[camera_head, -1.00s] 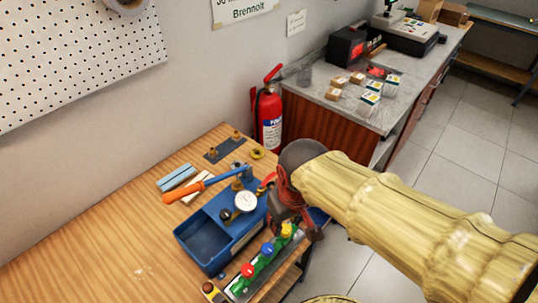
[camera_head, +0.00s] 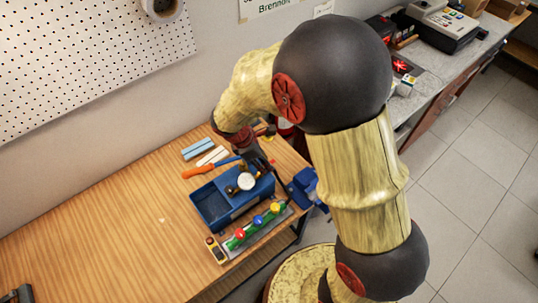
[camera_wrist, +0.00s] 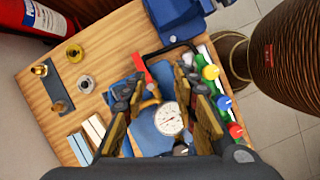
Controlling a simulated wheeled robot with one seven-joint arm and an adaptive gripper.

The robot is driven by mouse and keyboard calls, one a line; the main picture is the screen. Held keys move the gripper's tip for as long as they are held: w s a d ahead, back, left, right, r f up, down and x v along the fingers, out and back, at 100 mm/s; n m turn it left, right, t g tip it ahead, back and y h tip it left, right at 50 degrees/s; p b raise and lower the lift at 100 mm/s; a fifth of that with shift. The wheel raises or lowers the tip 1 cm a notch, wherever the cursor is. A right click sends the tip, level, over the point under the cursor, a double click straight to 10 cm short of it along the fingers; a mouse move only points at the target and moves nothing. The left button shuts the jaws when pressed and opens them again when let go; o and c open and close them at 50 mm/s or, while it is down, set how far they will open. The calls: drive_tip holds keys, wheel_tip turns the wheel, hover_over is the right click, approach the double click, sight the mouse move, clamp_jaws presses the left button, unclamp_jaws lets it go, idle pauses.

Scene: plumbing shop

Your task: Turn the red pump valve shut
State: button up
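The blue test pump (camera_head: 235,208) stands on the wooden bench, with a round white gauge (camera_head: 246,182) and an orange-handled lever (camera_head: 198,172). In the wrist view the gauge (camera_wrist: 168,119) shows between my fingers. The red valve handle (camera_wrist: 141,68) is a short flat bar just beyond my fingertips, nearer the left finger. My gripper (camera_wrist: 158,88) is open and points down over the pump, with nothing held. Any contact with the handle cannot be told. In the head view my gripper (camera_head: 255,160) is at the pump's far end and partly hides it.
A manifold with red, blue and yellow knobs (camera_head: 258,228) lies close along the pump's front side. A blue vise-like body (camera_head: 305,187) is at the bench's right edge. Brass fittings (camera_wrist: 73,52) and a fire extinguisher (camera_wrist: 45,18) are near. The left bench is mostly clear.

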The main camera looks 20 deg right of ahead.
drive_tip(key=w+n, duration=0.2)
drive_tip(key=n, duration=0.1)
drive_tip(key=shift+w+r+t, duration=0.35)
drive_tip(key=shift+t, duration=0.05)
drive_tip(key=shift+w+n, duration=0.1)
drive_tip(key=shift+n, duration=0.7)
drive_tip(key=shift+b+x, duration=0.4)
drive_tip(key=shift+x, duration=3.5)
drive_tip(key=shift+w, duration=0.1)
drive_tip(key=shift+c, duration=0.8)
clamp_jaws()
